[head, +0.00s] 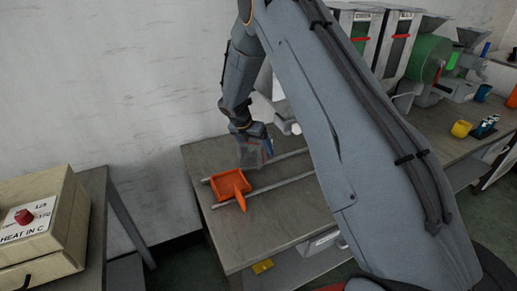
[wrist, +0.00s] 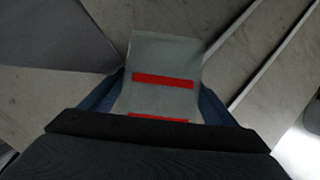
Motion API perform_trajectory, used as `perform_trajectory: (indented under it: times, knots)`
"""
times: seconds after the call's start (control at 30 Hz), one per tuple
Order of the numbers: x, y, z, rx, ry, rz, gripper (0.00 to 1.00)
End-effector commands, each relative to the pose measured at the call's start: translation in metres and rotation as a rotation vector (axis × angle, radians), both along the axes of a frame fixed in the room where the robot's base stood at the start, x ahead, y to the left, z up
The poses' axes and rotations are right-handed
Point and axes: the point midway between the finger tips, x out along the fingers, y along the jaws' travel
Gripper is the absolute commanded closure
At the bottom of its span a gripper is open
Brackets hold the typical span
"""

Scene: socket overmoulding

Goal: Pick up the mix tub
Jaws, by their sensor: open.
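A pale grey, see-through tub with red bands, which I take for the mix tub (wrist: 160,60), shows between the two blue fingers of my gripper (wrist: 162,100) in the wrist view. The fingers are open at its left and right sides; I cannot tell whether they touch it. In the head view my gripper (head: 262,144) is low over the wooden table (head: 250,238), and the tub (head: 250,156) shows at its end. The dark gripper body hides the tub's near part in the wrist view.
An orange tray-like piece (head: 207,193) with a pointed orange part lies just in front of the tub, by two metal rails (head: 275,184). A heater box (head: 42,235) stands at left. Machines and a yellow cup (head: 461,129) stand at right, partly behind my arm.

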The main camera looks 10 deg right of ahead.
Motion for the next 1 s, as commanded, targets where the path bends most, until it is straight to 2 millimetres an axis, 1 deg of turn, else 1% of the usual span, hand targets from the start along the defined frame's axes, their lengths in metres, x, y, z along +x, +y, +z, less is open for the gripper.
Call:
perform_trajectory:
  times: [0.8,1.0]
  knots:
    - [-0.0004,0.0001,-0.005,0.0,0.001,-0.001,0.19]
    - [-0.0003,0.0,-0.0049,-0.001,0.001,0.0,0.52]
